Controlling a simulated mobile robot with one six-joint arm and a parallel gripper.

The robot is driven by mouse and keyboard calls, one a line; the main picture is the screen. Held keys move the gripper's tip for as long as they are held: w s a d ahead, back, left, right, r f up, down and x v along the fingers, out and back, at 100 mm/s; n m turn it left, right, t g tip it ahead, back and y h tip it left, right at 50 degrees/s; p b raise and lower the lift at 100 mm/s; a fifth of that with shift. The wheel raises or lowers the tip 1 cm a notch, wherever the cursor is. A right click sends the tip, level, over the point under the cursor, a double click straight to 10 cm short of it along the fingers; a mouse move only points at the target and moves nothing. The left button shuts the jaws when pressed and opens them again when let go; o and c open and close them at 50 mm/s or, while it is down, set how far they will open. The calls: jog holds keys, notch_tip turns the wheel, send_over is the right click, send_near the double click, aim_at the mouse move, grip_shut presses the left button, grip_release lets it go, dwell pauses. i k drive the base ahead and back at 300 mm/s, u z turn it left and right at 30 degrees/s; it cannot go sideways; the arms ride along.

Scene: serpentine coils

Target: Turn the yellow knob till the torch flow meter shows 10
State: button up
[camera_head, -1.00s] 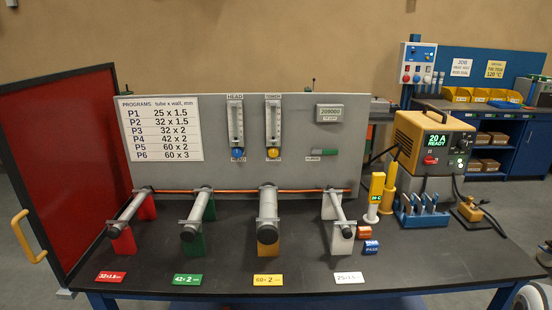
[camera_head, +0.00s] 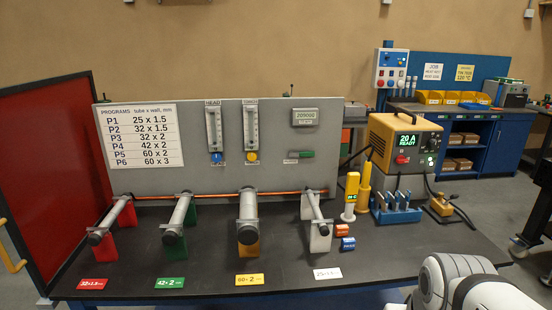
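The yellow knob (camera_head: 252,156) sits on the grey panel below the torch flow meter (camera_head: 251,127), a clear vertical tube on a white plate. The meter's scale and float are too small to read. A blue knob (camera_head: 216,157) sits to its left, under the head flow meter (camera_head: 214,129). My gripper is not in view. A white and dark part of my arm (camera_head: 462,280) shows at the lower right, well apart from the panel.
Tubes lie on coloured stands across the dark bench (camera_head: 200,262), in front of the panel (camera_head: 170,188). A yellow power unit (camera_head: 393,145) reading 20 A READY and a blue holder (camera_head: 396,215) stand at the right. A red screen (camera_head: 60,170) stands at the left.

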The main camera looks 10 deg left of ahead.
aim_at(252, 156)
jog(key=i, duration=0.95)
jog(key=u, duration=0.05)
